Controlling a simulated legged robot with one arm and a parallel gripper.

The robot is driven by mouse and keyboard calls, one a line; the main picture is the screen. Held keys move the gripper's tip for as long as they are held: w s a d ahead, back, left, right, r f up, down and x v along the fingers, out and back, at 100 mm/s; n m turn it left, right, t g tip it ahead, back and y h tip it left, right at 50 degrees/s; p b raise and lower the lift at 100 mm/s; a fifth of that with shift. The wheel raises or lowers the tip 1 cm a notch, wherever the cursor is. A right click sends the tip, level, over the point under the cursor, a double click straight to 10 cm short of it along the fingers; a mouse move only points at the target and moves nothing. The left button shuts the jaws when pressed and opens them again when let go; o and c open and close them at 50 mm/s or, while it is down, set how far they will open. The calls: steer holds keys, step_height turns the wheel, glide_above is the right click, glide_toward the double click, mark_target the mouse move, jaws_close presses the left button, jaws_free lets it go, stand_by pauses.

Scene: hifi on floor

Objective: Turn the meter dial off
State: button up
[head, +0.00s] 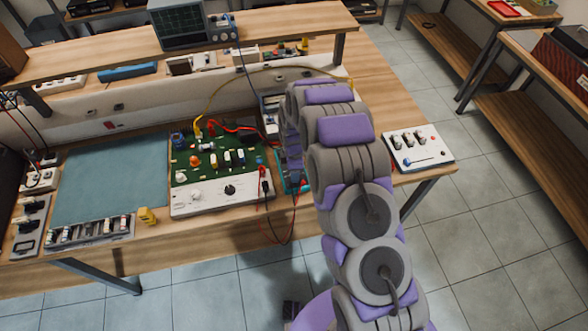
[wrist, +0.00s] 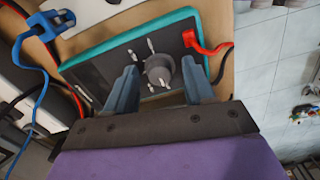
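The meter (wrist: 102,62) is a dark-faced box with a teal casing, seen in the wrist view. Its round grey dial (wrist: 158,72) has pale marks around it. My gripper (wrist: 159,68) is open, with one blue-grey finger on each side of the dial. I cannot tell whether either finger touches it. A red plug (wrist: 203,43) is in the meter to the right of the dial. In the head view my arm hides most of the meter, and only bits of its teal edge (head: 305,187) show.
A green circuit board unit (head: 225,172) with wires stands left of my arm. A white switch panel (head: 418,147) lies to the right. A blue plug and cable (wrist: 45,25) show left of the meter. An oscilloscope (head: 192,24) stands on the shelf.

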step_height(320, 180, up, 17)
steer(key=shift+p, duration=0.45)
stand_by(0.3)
steer(key=shift+r, duration=0.2)
steer(key=s+d+r+m+b, duration=0.1)
steer(key=s+d+r+m, duration=0.4)
steer(key=s, duration=0.3)
steer(key=s+d+r+m+b, duration=0.2)
steer(key=s+d+r+m, duration=0.3)
steer(key=s, duration=0.4)
steer(key=s+d+r+m+g+b, duration=0.1)
steer(key=s+d+m, duration=0.2)
steer(key=s, duration=0.8)
steer(key=s+d+r+m+b, duration=0.1)
steer(key=s+d+m, duration=0.2)
steer(key=s, duration=0.9)
steer(key=m, duration=0.3)
steer(key=shift+s+d+g, duration=0.15)
steer(key=shift+d+g, duration=0.05)
steer(key=shift+g, duration=0.2)
